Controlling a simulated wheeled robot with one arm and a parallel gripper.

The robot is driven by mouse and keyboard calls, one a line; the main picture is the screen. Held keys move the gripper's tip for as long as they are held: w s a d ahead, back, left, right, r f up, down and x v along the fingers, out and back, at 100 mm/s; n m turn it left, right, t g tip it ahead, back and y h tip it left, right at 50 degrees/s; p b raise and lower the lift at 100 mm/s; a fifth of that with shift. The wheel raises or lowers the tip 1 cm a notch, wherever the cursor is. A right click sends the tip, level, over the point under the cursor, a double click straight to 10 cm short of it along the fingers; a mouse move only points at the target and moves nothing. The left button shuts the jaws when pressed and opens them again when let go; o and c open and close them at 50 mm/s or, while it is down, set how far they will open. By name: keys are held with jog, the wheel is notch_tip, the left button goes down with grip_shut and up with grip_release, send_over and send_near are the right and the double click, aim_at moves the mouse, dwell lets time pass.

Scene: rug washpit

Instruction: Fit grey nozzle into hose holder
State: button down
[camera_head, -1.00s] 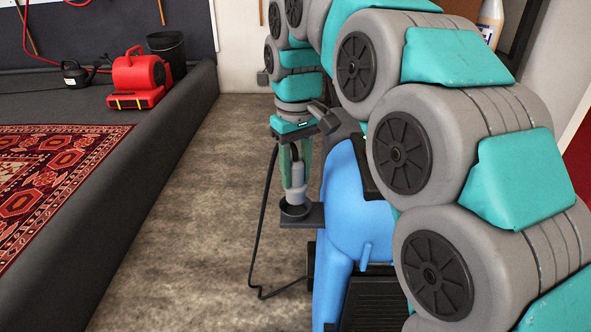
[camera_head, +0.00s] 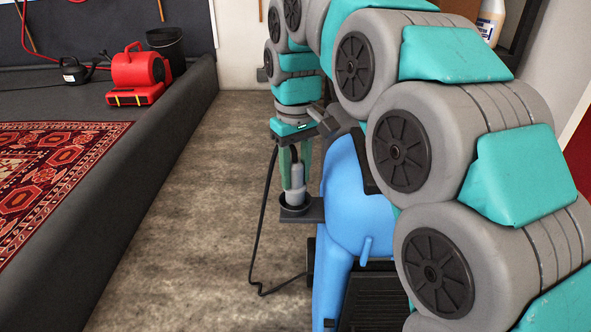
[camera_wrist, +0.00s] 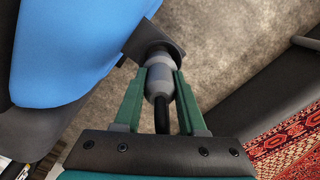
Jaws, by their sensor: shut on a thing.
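The grey nozzle (camera_head: 297,177) is upright between the green fingers of my gripper (camera_head: 294,170), which is shut on it. Its lower end is at the mouth of the hose holder (camera_head: 314,211), a dark ring-shaped cup on a bracket at the side of the blue machine. In the wrist view my gripper (camera_wrist: 160,76) has a finger on each side of the nozzle (camera_wrist: 158,78), and the nozzle's far end meets the holder (camera_wrist: 168,47). How deep it sits is hidden by the rim.
The blue machine (camera_head: 358,205) stands right beside the holder. A thin black hose (camera_head: 262,220) hangs to the left of it. A raised dark platform edge (camera_head: 150,160) runs along the left, with a patterned rug (camera_head: 60,165) and a red blower (camera_head: 138,72). The floor between is clear.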

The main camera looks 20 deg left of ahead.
jog(key=shift+f+b, duration=0.3)
jog(key=shift+f, duration=0.75)
jog(key=shift+c, duration=2)
grip_release()
jog(key=shift+r, duration=0.15)
jog(key=shift+r, duration=3.8)
jog(key=shift+s, duration=0.1)
